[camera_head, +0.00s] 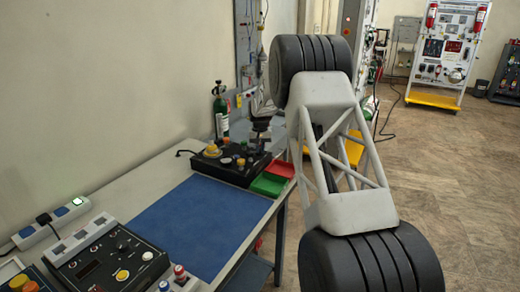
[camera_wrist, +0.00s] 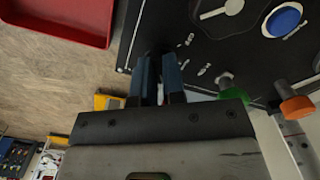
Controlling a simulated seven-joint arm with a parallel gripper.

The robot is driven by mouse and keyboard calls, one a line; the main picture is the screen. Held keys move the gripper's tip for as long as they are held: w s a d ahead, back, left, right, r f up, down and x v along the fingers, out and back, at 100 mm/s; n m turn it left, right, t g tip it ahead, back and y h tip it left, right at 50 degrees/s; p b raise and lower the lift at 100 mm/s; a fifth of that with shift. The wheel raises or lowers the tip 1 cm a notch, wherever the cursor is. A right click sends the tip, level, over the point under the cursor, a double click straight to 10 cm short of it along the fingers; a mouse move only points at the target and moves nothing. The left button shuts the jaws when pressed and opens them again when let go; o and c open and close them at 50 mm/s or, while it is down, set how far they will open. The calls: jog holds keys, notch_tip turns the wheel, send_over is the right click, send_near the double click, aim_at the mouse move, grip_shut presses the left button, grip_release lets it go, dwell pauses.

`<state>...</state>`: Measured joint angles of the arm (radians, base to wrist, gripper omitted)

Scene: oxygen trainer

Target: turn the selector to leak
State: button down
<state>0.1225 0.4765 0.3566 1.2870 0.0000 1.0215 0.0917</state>
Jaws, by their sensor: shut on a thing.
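A black control box (camera_head: 232,163) with several knobs stands at the far end of the table. My gripper (camera_head: 258,142) is over its right side in the head view. In the wrist view the two blue fingers of my gripper (camera_wrist: 159,58) are shut at the panel (camera_wrist: 150,28), beside small white markings. They hold a small dark part, which I take to be the selector; it is mostly hidden between them. Its pointing direction and the wording of the markings cannot be read.
In the wrist view a blue button (camera_wrist: 284,19), a green knob (camera_wrist: 232,88) and an orange knob (camera_wrist: 298,107) are to the right of the fingers. A green tray (camera_head: 268,184) and a red tray (camera_head: 281,168) lie beside the box. The blue mat (camera_head: 205,222) is clear.

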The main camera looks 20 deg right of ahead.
jog(key=shift+m, duration=0.4)
jog(key=c, duration=1.2)
grip_release()
jog(key=shift+r, duration=0.1)
jog(key=shift+r, duration=3.8)
jog(key=shift+r, duration=0.1)
